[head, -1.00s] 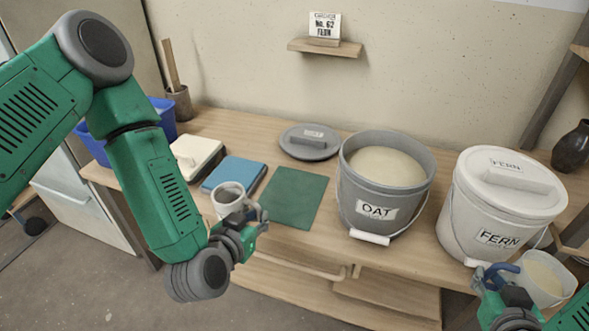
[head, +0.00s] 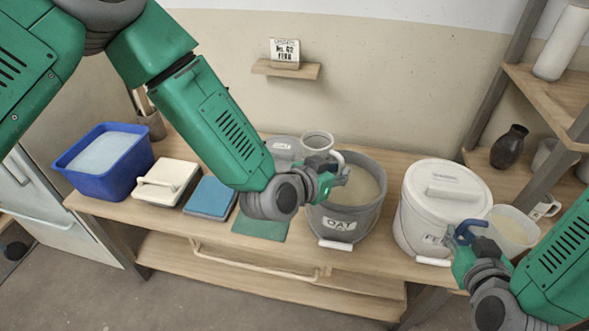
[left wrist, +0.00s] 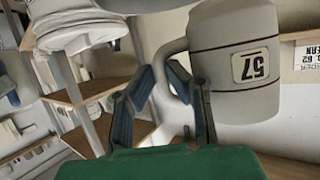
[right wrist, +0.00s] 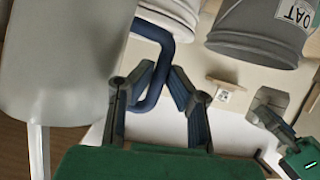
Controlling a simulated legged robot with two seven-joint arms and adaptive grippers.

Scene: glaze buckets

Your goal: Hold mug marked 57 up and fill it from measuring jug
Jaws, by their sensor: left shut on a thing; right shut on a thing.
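My left gripper (head: 332,181) is shut on the handle of a light mug (head: 318,143), held up above the table near the open OAT bucket (head: 368,216). In the left wrist view the mug shows the number 57 (left wrist: 235,60). My right gripper (head: 462,243) is shut on the blue handle of the translucent measuring jug (head: 522,232), beside the lidded FERN bucket (head: 410,225). Pale glaze shows in the jug. The right wrist view shows the jug's wall (right wrist: 60,60) and its handle between the fingers. The mug's inside is not clear.
A card reading No. 62 FERN (head: 285,52) stands on a wall shelf. A blue tub (head: 120,180), a cream lidded box (head: 170,185), a blue box (head: 211,197) and a green mat (head: 262,229) lie left. A grey lid (head: 283,146) lies behind. A shelf rack (head: 545,100) stands right.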

